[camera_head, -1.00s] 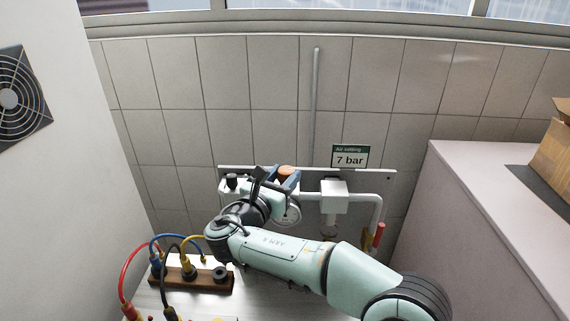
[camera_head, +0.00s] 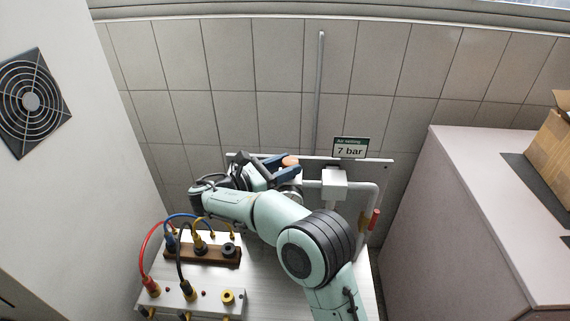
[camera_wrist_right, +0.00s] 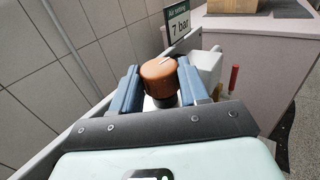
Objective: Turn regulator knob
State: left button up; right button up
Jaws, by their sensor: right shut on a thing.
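The orange-brown regulator knob (camera_head: 291,160) sits on the white pipework against the tiled wall. In the right wrist view the knob (camera_wrist_right: 159,77) shows between two blue fingers, with a pale mark on its top edge. My right gripper (camera_head: 284,163) is at the knob, one finger on each side, and is shut on it. The gauge (camera_head: 290,191) below the knob is mostly hidden by my right arm. A green-and-white sign (camera_head: 350,148) reading "Air setting 7 bar" is to the right of the knob. My left gripper is not in view.
A red-handled valve (camera_head: 374,220) hangs on the pipe at right. Coloured cables run to a brown socket block (camera_head: 187,251) at lower left. A pale cabinet (camera_head: 450,200) bearing a cardboard box (camera_head: 549,142) bounds the right side; a white wall panel bounds the left.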

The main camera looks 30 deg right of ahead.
jog(key=o, duration=1.1)
jog(key=shift+c, duration=0.2)
jog(key=s+a, duration=0.1)
jog(key=a, duration=1.2)
jog(key=shift+a, duration=0.15)
